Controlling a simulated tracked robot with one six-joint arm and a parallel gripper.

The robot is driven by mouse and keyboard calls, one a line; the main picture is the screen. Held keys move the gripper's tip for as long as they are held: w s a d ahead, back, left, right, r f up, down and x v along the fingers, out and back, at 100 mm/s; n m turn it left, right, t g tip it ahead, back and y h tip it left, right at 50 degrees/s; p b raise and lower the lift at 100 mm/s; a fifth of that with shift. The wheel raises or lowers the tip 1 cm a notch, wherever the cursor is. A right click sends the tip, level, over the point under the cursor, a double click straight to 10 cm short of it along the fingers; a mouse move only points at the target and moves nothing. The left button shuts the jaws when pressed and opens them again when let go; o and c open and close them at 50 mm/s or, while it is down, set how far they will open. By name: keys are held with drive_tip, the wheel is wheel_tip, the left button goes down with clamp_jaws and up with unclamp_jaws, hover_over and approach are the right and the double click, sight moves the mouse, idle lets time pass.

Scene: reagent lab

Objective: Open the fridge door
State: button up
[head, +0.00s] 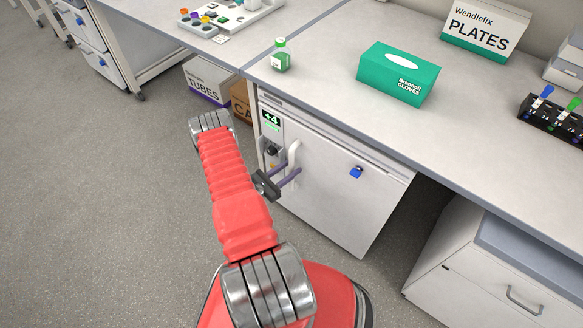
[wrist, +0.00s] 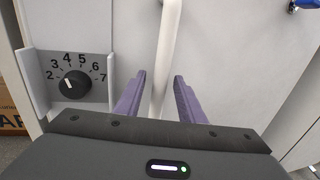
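The small white fridge (head: 330,192) stands under the bench, its door closed. Its white vertical bar handle (head: 293,158) is near the left side of the door. My gripper (head: 289,172) is at the handle, coming from the left and front. In the wrist view, the purple fingers of my gripper (wrist: 158,95) are spread, with the handle (wrist: 168,50) running between them. Gaps show on both sides of the bar, so the fingers do not seem to press on it. The handle's lower end is hidden behind my gripper's body.
A dial (wrist: 75,83) numbered 2 to 7 is left of the handle, below a green display (head: 271,120). A blue piece (head: 356,172) sits on the door. A drawer cabinet (head: 490,262) stands to the right. The floor (head: 130,220) left of the fridge is clear.

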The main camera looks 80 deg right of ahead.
drive_tip(key=shift+s+d, duration=0.25)
drive_tip(key=shift+d, duration=0.1)
clamp_jaws()
idle(0.3)
